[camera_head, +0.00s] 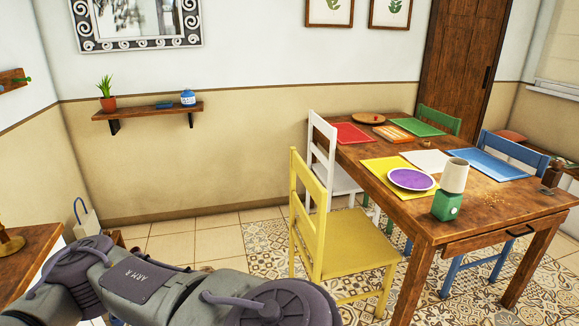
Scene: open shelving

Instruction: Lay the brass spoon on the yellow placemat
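The yellow placemat (378,165) lies on the near left part of the wooden dining table. A purple plate (411,179) with a pale rim rests on it and covers much of its right part. I cannot make out a brass spoon anywhere in the head view. One of my arms, marked ARM-R, crosses the bottom left of the picture and hides the floor there. Neither of my grippers shows, so what they hold cannot be seen.
A green item with a pale top (447,207) stands near the placemat. A yellow chair (345,246) and a white chair (325,150) stand at the table's left side. Red, green, white and blue mats lie farther back. A wooden surface (30,262) is at far left.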

